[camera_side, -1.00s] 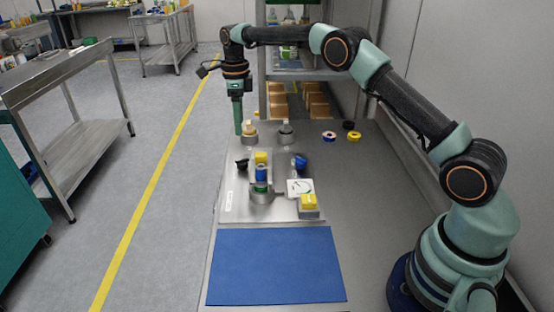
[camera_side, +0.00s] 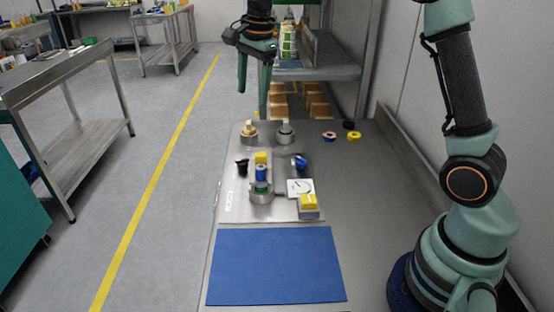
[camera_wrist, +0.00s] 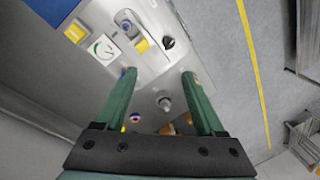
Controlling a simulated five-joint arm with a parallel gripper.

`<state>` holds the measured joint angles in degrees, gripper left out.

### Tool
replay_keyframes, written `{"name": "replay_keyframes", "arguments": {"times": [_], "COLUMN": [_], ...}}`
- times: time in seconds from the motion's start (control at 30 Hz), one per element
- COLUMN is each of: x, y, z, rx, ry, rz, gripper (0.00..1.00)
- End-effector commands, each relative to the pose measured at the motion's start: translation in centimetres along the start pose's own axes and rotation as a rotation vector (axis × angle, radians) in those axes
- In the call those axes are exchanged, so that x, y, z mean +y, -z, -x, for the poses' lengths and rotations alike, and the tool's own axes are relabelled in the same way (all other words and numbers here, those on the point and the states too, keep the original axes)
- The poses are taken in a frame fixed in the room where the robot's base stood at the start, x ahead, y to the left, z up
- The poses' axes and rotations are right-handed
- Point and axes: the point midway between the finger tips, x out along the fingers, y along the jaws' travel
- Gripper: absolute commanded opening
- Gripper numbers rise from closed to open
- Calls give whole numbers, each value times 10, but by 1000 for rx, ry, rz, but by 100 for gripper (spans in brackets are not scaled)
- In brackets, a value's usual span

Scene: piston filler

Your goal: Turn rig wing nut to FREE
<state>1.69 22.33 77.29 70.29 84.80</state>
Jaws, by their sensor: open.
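My gripper (camera_side: 254,91) is open and empty, its two green fingers raised well above the back of the bench in the side view. In the wrist view the fingers (camera_wrist: 159,75) stand wide apart with the rig below them. The rig plate (camera_side: 236,185) carries a black knob-like part (camera_side: 242,166) at left, a blue part (camera_side: 301,163) at right, and a blue cylinder (camera_side: 262,174) below a yellow block (camera_side: 261,157). A white dial (camera_side: 299,187) sits at front right. I cannot tell which part is the wing nut, and no FREE marking is readable.
Coloured rings (camera_side: 329,135) lie at back right. A yellow-topped block (camera_side: 308,205) is beside the dial. A bare blue mat (camera_side: 275,265) lies in front. A metal shelf (camera_side: 320,73) stands behind.

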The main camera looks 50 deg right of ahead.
Motion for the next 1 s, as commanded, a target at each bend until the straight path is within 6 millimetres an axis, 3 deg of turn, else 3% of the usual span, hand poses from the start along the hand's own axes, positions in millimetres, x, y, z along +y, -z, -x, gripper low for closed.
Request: {"name": "replay_keyframes", "arguments": {"times": [0.2, 0.53, 1.0], "x": [21, 51, 60], "y": [-4, -9, -10], "z": [21, 39, 42], "rx": [6, 23, 30], "ry": [40, 84, 96], "rz": [177, 408, 477], "gripper": [71, 71, 71]}}
